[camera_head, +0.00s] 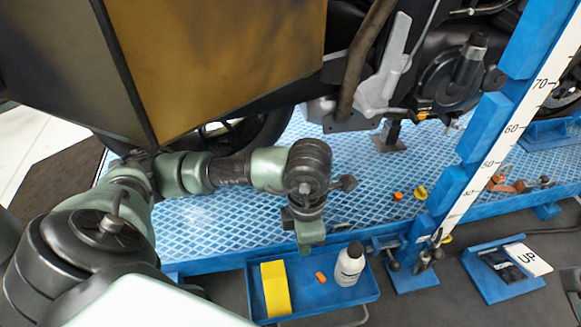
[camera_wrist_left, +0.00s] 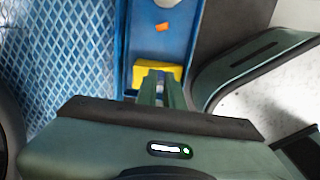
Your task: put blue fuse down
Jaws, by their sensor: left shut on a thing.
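My left gripper (camera_head: 312,245) hangs over the back edge of the blue tray, its jaws pointing down. In the left wrist view, my left gripper (camera_wrist_left: 160,85) is shut on a small blue fuse (camera_wrist_left: 160,88), mostly hidden between the fingers. Beyond the fingertips, the yellow block (camera_wrist_left: 143,72) lies in the tray (camera_wrist_left: 127,45). In the head view, the fuse is hidden. There the yellow block (camera_head: 275,288) sits at the left of the tray (camera_head: 340,303). My right gripper is out of view.
An orange piece (camera_head: 321,277) and a white bottle with a dark cap (camera_head: 349,264) are in the tray. The blue lift post (camera_head: 465,165) stands to the right. Orange and yellow bits (camera_head: 420,192) lie on the patterned platform (camera_head: 365,210). The tray's front right floor is clear.

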